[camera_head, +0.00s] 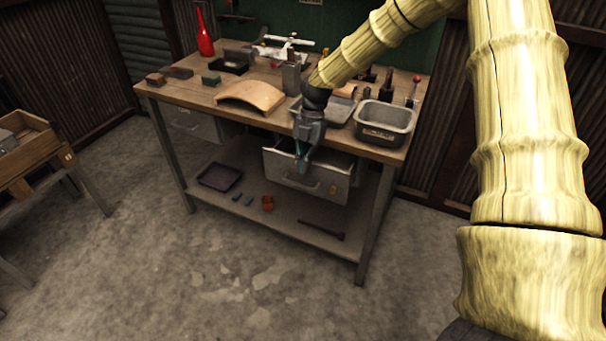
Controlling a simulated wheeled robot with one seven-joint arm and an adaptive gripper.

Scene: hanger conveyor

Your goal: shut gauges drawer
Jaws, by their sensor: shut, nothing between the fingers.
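Two grey drawers hang under the wooden workbench (180,98). The right drawer (296,178) is pulled out, with its interior partly showing and a bar handle on its front. The left drawer (192,124) looks shut. I cannot read a label that tells which one is the gauges drawer. My gripper (301,170) points down at the right drawer, its fingers shut and empty, overlapping the top edge of the drawer front in the picture. I cannot tell whether it touches the drawer.
Grey trays (385,123) stand near the bench's front right edge. A curved wooden piece (250,94) and a red bottle (204,34) are on top. The floor in front is clear.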

